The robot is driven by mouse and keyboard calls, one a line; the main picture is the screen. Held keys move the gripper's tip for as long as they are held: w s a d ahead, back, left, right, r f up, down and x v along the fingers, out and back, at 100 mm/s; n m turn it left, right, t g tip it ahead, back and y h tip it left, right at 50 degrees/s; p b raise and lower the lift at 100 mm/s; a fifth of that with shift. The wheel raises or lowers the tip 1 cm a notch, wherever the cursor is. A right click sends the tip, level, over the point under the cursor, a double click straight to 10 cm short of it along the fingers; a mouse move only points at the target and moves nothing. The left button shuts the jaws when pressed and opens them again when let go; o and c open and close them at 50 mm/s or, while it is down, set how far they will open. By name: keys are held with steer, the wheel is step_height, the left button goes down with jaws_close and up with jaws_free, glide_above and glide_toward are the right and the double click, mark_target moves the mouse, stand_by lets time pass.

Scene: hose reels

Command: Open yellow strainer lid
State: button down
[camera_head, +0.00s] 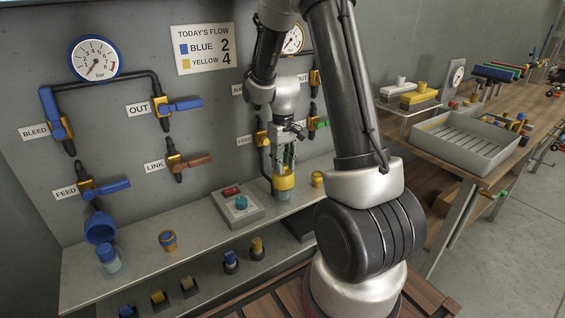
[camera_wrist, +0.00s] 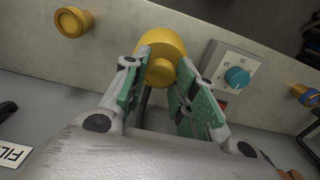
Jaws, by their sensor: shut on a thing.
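The yellow strainer lid (camera_head: 284,182) is on the grey shelf under the right-hand pipework, directly below my gripper (camera_head: 287,160). In the wrist view the round yellow lid (camera_wrist: 164,45) with its raised centre knob (camera_wrist: 160,72) sits between the green finger pads of my gripper (camera_wrist: 158,85). My gripper points down and is shut on the lid's knob. The strainer body under the lid is mostly hidden, so I cannot tell whether the lid is still seated on it.
A grey box with a teal dial (camera_head: 241,202) and red button stands just left of the strainer. A small yellow cap (camera_head: 318,179) lies to the right. A blue-topped clear jar (camera_head: 107,258) stands far left. Valves and pipes line the wall behind.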

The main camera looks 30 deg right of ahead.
steer(key=shift+w+r+g, duration=0.2)
steer(key=shift+w+g, duration=0.5)
steer(key=shift+g, duration=0.1)
steer(key=c, duration=1.1)
jaws_free()
steer(key=r, duration=0.4)
steer(key=w+r, duration=0.1)
steer(key=r, duration=0.7)
steer(key=shift+w, duration=0.4)
steer(key=shift+d, duration=0.1)
